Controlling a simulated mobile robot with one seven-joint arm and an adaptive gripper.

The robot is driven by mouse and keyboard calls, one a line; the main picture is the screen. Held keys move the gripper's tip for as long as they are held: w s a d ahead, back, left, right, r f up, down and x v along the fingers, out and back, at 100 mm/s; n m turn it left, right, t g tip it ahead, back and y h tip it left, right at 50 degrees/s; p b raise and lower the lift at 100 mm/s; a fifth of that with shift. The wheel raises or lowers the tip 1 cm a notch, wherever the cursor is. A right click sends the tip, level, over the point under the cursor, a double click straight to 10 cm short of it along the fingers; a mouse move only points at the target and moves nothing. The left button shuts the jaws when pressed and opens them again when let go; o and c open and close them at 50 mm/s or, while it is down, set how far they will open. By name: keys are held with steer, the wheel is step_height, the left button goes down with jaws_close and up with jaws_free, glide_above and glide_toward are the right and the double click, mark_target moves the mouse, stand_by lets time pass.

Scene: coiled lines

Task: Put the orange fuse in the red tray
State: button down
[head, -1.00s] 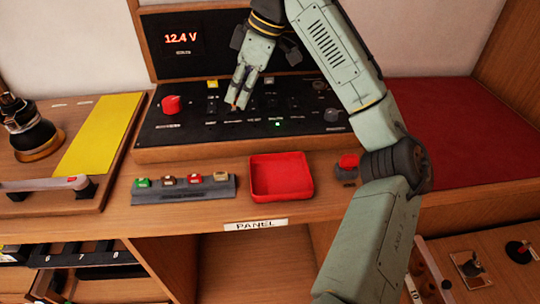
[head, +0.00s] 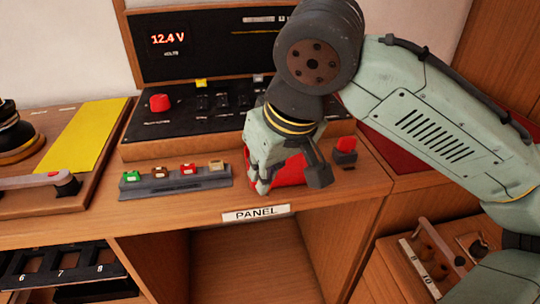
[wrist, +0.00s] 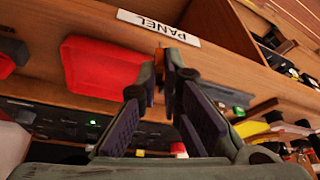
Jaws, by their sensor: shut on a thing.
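My gripper (head: 258,187) is at the front of the shelf, over the left side of the red tray (head: 291,172) in the head view, and hides much of the tray. In the wrist view my gripper (wrist: 161,70) is shut on the orange fuse (wrist: 159,57), a small orange end showing between the fingertips. The red tray (wrist: 84,80) lies just left of the fingertips there. The fuse appears held above the wood, but its height is unclear. In the head view I cannot make out the fuse.
A grey rack (head: 160,188) with several coloured fuses stands left of the tray. A red button (head: 345,144) is to its right. The black panel (head: 185,125) with a red knob (head: 160,102) is behind. The PANEL label (head: 256,213) marks the shelf's front edge.

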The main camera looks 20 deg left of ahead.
steer(key=w+a, duration=0.1)
steer(key=w, duration=0.2)
steer(key=w+a+p, duration=0.1)
steer(key=w+a, duration=0.1)
steer(key=w, duration=0.1)
steer(key=w+a+p, duration=0.1)
steer(key=w, duration=0.3)
steer(key=shift+a+f, duration=0.25)
steer(key=shift+f, duration=0.15)
steer(key=f, duration=0.2)
steer(key=f+p, duration=0.1)
steer(key=shift+w+a+f, duration=0.1)
steer(key=shift+w, duration=0.15)
steer(key=shift+f, duration=0.25)
steer(key=shift+f, duration=0.15)
steer(key=c, duration=2.2)
jaws_free()
steer(key=shift+f, duration=0.1)
steer(key=shift+c, duration=0.2)
steer(key=o, duration=0.5)
